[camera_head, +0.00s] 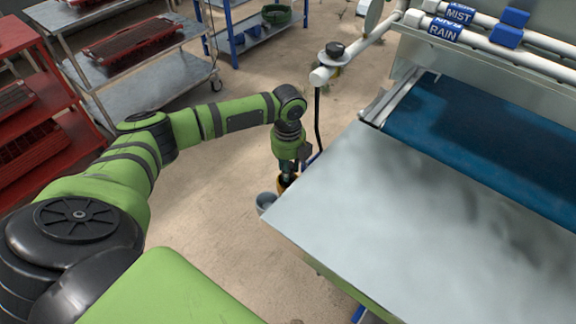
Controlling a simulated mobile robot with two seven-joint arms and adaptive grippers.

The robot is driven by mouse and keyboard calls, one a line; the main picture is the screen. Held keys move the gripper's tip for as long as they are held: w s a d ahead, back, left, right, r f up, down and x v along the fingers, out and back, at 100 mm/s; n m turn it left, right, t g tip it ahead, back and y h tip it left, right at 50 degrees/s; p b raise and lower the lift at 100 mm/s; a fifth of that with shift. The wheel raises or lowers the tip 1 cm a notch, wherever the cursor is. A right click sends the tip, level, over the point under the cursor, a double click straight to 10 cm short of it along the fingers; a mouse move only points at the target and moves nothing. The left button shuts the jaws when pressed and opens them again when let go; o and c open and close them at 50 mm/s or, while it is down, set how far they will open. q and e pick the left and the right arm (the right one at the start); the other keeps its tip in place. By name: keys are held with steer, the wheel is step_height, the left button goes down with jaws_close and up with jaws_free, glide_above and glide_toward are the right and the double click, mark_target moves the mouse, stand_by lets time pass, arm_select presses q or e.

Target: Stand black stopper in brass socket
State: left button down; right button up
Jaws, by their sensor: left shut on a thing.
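My left gripper (288,170) points down beside the near left corner of the metal table, at the end of the green arm. It is shut on a small dark thing that is mostly hidden by the fingers; it looks like the black stopper. The brass socket (284,186) is a small yellow-brown cup right under the fingertips, partly covered by them. I cannot tell how deep the dark thing sits in it. A grey cup (266,200) stands just left of the brass socket. My right gripper is out of view.
The metal table (400,200) fills the right, its edge close to my left gripper. A blue belt (480,135) and white pipes marked RAIN (443,31) lie beyond. A black knob (335,48) tops the pipe's end. Carts with trays stand at left; open floor lies between.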

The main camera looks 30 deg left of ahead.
arm_select(q)
steer(key=shift+f, duration=0.15)
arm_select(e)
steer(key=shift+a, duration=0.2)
arm_select(q)
steer(key=shift+f, duration=0.3)
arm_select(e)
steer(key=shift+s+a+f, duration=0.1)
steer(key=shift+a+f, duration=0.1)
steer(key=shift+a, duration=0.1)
arm_select(q)
steer(key=shift+f, duration=0.25)
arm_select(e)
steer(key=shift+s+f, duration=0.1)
arm_select(q)
steer(key=c, duration=1.2)
jaws_free()
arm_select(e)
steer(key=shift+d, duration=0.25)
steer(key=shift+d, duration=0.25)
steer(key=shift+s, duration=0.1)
